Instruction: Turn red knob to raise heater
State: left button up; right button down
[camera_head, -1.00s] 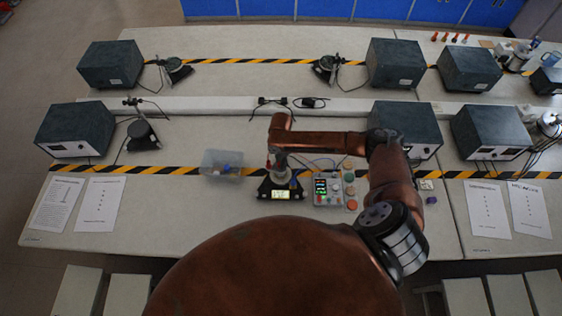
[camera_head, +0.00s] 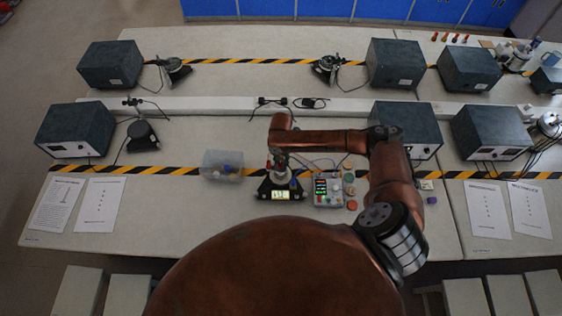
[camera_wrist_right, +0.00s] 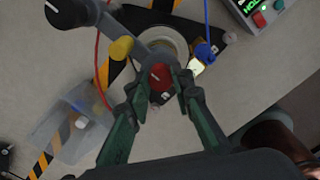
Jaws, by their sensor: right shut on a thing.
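The red knob (camera_wrist_right: 160,76) sits between the fingertips of my right gripper (camera_wrist_right: 160,86) in the right wrist view, and the gripper is shut on it. The knob belongs to a stand with a dark base (camera_head: 281,189), a small lit display (camera_head: 280,195) and a pale ring (camera_wrist_right: 168,42). A yellow knob (camera_wrist_right: 121,47) and a blue knob (camera_wrist_right: 203,51) sit near the red one. In the head view my right gripper (camera_head: 279,170) comes down over the stand and hides part of it. I cannot clearly make out a heater. My left gripper is not in view.
A clear plastic box (camera_head: 221,166) with small items stands left of the stand. A control box with a green display (camera_head: 321,187) stands close on its right. Cables run behind. Grey instrument boxes (camera_head: 75,129) and paper sheets (camera_head: 98,205) lie farther off. The front table strip is clear.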

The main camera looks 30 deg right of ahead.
aim_at(281, 164)
jog(key=shift+s+a, duration=0.15)
jog(key=c, duration=2)
grip_release()
jog(key=shift+o, duration=0.2)
jog(key=shift+r, duration=0.25)
notch_tip(281, 164, up, 12)
jog(key=shift+f, duration=0.25)
